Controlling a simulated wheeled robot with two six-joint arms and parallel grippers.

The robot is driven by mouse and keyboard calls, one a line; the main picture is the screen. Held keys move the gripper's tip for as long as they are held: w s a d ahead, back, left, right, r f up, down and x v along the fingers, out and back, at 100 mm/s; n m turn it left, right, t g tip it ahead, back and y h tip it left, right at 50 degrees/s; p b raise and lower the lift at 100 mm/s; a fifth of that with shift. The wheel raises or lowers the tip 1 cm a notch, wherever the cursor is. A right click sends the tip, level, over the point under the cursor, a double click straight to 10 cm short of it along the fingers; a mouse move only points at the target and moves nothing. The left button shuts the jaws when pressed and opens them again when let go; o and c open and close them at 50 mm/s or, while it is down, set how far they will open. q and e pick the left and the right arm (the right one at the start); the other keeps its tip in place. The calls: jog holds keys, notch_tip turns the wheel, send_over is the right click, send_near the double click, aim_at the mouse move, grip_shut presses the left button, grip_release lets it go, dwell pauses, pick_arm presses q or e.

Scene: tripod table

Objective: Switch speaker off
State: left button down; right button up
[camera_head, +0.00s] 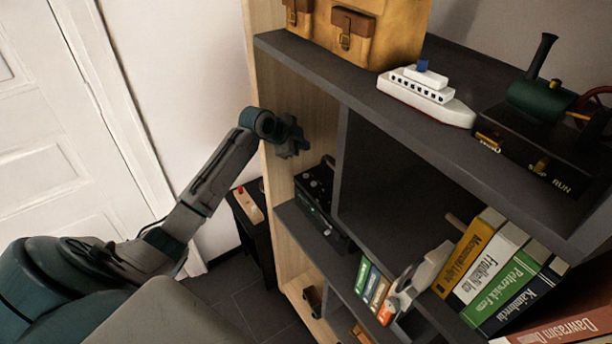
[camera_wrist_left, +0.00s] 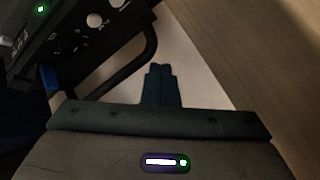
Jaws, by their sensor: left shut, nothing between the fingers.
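A black device with knobs, which looks like the speaker (camera_head: 318,198), stands on the middle shelf at its left end. In the left wrist view the speaker (camera_wrist_left: 75,40) fills the upper left, with pale knobs, a dark bar handle and a lit green light. My left gripper (camera_head: 300,148) is at the left opening of the shelf, above and beside the speaker. Its fingers (camera_wrist_left: 161,86) are shut and empty, apart from the knobs in the wrist view. My right gripper is not in view.
The shelf's wooden side panel (camera_head: 285,185) is close to my left gripper. The top board (camera_head: 375,103) is above the speaker and carries a toy ship (camera_head: 425,95), a toy steam engine (camera_head: 540,110) and a brown bag (camera_head: 370,30). Several books (camera_head: 490,265) stand to the right.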

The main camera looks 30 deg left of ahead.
pick_arm(q)
jog(key=b, duration=0.6)
send_over(306, 176)
jog(key=f, duration=0.6)
jog(key=shift+s+a+f, duration=0.2)
jog(key=shift+s+a, duration=0.15)
jog(key=shift+s, duration=0.05)
notch_tip(306, 176, down, 2)
jog(key=shift+f, duration=0.1)
dwell(0.6)
jog(key=shift+f, duration=0.1)
jog(key=shift+f+b, duration=0.3)
jog(key=shift+f, duration=0.05)
jog(key=shift+f, duration=0.4)
dwell(1.0)
jog(key=shift+r+p, duration=0.6)
jog(key=shift+r, duration=0.25)
